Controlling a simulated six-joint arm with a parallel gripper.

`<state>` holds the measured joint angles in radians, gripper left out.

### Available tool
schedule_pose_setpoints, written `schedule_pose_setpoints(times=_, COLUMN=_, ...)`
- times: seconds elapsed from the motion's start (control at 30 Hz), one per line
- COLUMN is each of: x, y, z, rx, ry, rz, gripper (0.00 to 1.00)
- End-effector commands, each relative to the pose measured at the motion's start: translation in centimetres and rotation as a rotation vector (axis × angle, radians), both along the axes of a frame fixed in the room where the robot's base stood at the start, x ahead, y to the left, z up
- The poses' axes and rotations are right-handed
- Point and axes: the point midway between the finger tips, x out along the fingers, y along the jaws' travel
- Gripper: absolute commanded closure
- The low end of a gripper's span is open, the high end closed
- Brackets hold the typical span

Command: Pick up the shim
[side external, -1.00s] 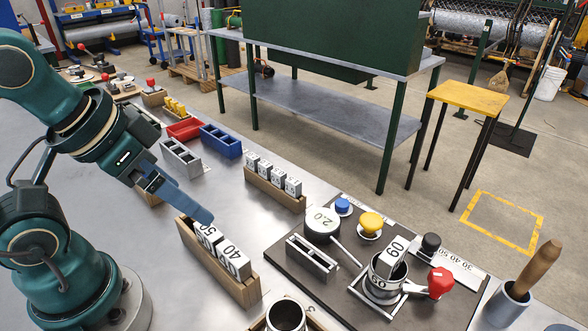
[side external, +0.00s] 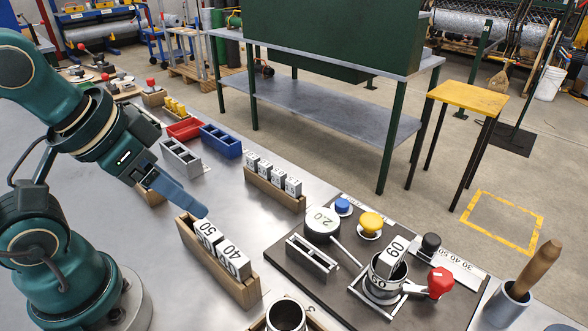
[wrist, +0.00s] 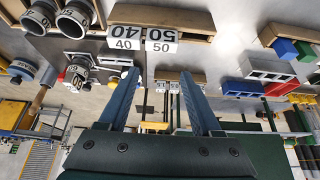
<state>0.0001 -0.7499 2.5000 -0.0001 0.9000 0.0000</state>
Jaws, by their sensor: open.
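No piece is clearly marked as the shim. White numbered blocks that may be shims stand in two wooden racks. The near rack (side external: 245,293) holds the 50 block (side external: 209,234) and the 40 block (side external: 233,259). Both blocks also show in the wrist view, the 40 (wrist: 125,38) and the 50 (wrist: 161,40). The farther rack (side external: 278,199) holds several smaller blocks (side external: 272,174). My gripper (side external: 204,211) is just above the far end of the near rack. In the wrist view its blue fingers (wrist: 160,74) are spread, with nothing between them.
A dark fixture plate (side external: 335,283) carries a round gauge (side external: 322,222), a metal cup (side external: 384,277) with a 60 block, and a red knob (side external: 441,281). Grey (side external: 181,158) and blue (side external: 221,142) bins stand behind. Bare table lies between the two racks.

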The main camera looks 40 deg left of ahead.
Motion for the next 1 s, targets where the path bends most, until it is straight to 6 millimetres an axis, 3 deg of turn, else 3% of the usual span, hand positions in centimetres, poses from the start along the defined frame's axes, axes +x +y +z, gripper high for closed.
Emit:
schedule_pose_setpoints(times=0.37, x=0.0, y=0.0, z=0.0, rx=-0.012, ry=0.001, rz=0.022, gripper=0.40)
schedule_pose_setpoints(times=0.47, x=-0.3, y=0.1, z=0.0, rx=-0.043, ry=0.014, rz=0.093, gripper=0.40)
schedule_pose_setpoints(times=0.57, x=0.4, y=0.6, z=1.6, rx=-0.087, ry=-0.014, rz=0.214, gripper=0.40)
schedule_pose_setpoints(times=0.77, x=3.5, y=2.0, z=5.0, rx=-0.168, ry=-0.023, rz=0.501, gripper=0.40)
schedule_pose_setpoints(times=1.0, x=9.0, y=4.4, z=7.4, rx=-0.231, ry=-0.016, rz=0.866, gripper=0.40)
